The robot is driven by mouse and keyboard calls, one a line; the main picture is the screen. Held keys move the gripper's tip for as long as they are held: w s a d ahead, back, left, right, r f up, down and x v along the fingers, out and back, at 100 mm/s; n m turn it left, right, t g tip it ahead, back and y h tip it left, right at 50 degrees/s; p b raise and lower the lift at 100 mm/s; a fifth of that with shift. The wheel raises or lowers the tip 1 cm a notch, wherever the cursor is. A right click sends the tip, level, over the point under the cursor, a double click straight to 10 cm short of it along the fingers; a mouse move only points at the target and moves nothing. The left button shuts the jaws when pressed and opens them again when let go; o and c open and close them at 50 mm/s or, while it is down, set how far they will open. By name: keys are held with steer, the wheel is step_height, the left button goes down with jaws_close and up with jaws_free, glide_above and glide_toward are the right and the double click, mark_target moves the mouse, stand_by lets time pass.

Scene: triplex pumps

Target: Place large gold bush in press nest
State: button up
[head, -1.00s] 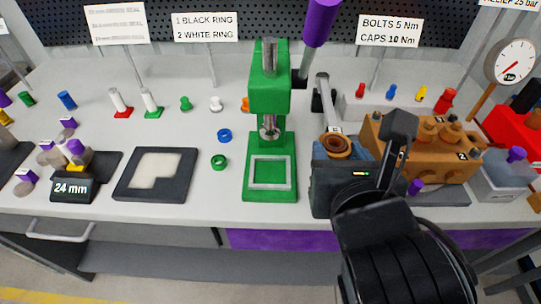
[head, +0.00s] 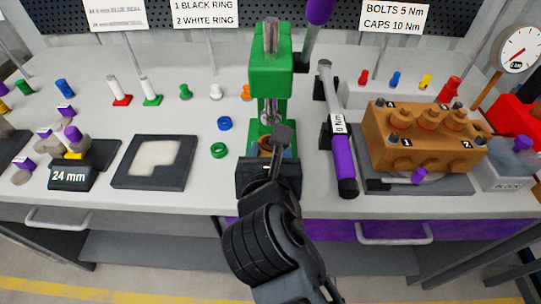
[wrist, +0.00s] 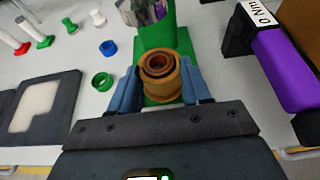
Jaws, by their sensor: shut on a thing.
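The large gold bush (wrist: 158,78) is a ring-shaped, brown-gold part held between the two blue fingers of my gripper (wrist: 160,90). In the head view my gripper (head: 268,152) is in front of the green press (head: 270,78), and only a bit of the bush (head: 264,143) shows there. In the wrist view the press's green base (wrist: 157,48) lies behind and below the bush, with its silver ram (wrist: 141,10) beyond. The press nest is hidden behind my gripper and the bush. I cannot tell whether the bush touches it.
A purple-handled torque wrench (head: 343,163) lies close to the right of the press. The brown pump block (head: 425,140) stands farther right. A green ring (head: 219,150) and a blue ring (head: 224,123) lie to the left, beside a dark tray (head: 154,163).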

steer(key=shift+f, duration=0.55)
steer(key=o, duration=1.2)
steer(key=shift+f, duration=0.1)
steer(key=shift+c, duration=0.2)
steer(key=v, duration=1.2)
